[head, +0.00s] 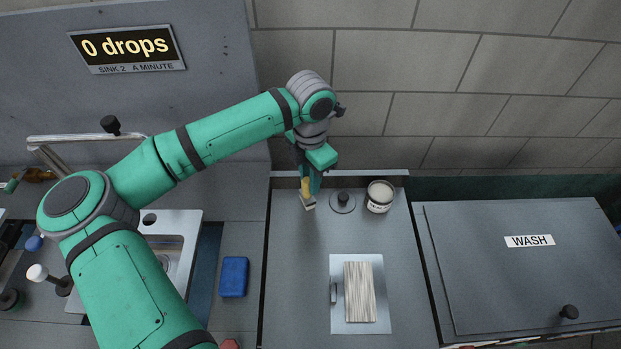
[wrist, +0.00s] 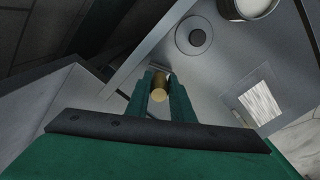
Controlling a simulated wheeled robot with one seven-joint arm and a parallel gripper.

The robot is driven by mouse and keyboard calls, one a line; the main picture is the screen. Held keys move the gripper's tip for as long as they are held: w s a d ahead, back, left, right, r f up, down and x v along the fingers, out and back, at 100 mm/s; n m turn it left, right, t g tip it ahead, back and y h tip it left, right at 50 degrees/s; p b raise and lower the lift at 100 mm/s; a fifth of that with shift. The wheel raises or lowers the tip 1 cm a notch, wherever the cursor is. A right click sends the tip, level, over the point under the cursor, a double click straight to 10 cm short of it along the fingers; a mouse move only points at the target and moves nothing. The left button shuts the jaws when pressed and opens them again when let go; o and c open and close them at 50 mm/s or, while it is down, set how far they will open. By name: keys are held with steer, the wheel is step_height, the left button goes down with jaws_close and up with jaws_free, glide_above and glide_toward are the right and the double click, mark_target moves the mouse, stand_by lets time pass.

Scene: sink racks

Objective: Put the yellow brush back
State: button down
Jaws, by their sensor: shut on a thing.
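The yellow brush (head: 307,192) is a small brush with a yellow handle and a pale grey lower end. It hangs from my gripper (head: 310,176) over the back of the grey counter, left of a round black-knobbed lid. In the wrist view my gripper (wrist: 160,85) has its two green fingers shut on the brush (wrist: 159,95), whose round yellow handle end faces the camera. I cannot tell whether the brush's lower end touches the counter.
A white pot (head: 380,196) stands right of the knobbed lid (head: 342,201). A wood-grained block (head: 360,292) lies on a pale plate in front. A blue sponge (head: 234,277) lies left, near the sink (head: 172,240). A grey WASH lid (head: 515,265) covers the right. The counter's middle is clear.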

steer(key=shift+f, duration=0.1)
steer(key=c, duration=1.5)
jaws_free()
steer(key=shift+c, duration=0.2)
steer(key=shift+r, duration=0.35)
step_height(320, 180, up, 12)
steer(key=shift+f, duration=0.2)
steer(key=shift+w, duration=0.1)
